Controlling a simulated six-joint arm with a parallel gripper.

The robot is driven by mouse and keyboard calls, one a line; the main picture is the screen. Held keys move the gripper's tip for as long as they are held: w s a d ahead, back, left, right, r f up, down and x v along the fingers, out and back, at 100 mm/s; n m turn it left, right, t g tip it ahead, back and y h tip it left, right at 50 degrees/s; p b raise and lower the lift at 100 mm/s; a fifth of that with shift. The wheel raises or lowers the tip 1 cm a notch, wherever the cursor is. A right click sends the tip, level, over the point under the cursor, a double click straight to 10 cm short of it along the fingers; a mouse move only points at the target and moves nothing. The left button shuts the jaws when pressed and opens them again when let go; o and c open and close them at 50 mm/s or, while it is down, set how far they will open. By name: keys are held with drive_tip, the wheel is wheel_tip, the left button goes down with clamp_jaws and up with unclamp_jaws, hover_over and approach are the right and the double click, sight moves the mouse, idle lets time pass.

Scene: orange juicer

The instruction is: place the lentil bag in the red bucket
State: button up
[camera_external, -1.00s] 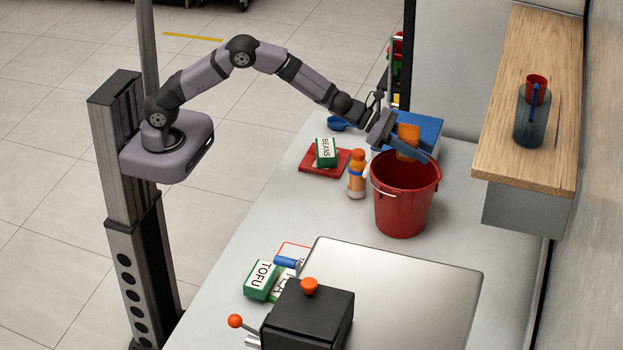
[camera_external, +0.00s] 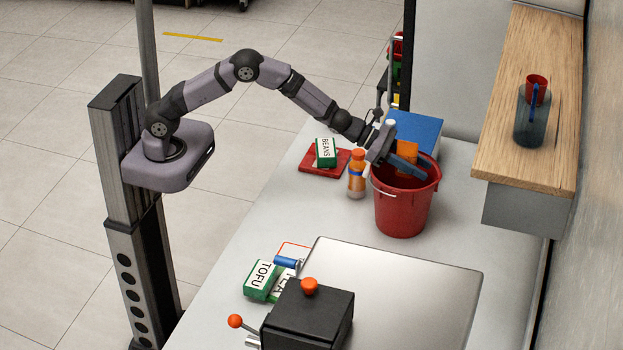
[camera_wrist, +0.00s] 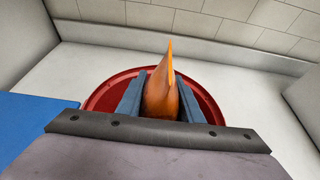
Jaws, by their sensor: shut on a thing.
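The lentil bag (camera_external: 406,155) is orange and is held between the blue fingers of my gripper (camera_external: 408,167). The gripper is shut on it. In the wrist view the bag (camera_wrist: 165,92) stands upright between the two fingers (camera_wrist: 160,100), its pointed top toward the back wall. The red bucket (camera_external: 402,210) stands on the counter, and the bag and fingertips are at its open mouth, over the back of the rim. In the wrist view the bucket (camera_wrist: 97,98) shows behind and around the fingers. The bag's lower end is hidden by the fingers and bucket.
An orange-capped bottle (camera_external: 357,178) stands close left of the bucket. A blue box (camera_external: 418,128) is behind it. A beans box (camera_external: 326,152) lies on a red board (camera_external: 313,165). A wooden shelf (camera_external: 510,100) is at right. A large metal panel (camera_external: 400,290) lies in front.

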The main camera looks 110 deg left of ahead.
drive_tip(key=o, duration=1.2)
drive_tip(key=shift+r, duration=0.15)
drive_tip(key=shift+r+p, duration=1.85)
drive_tip(key=shift+r, duration=1.55)
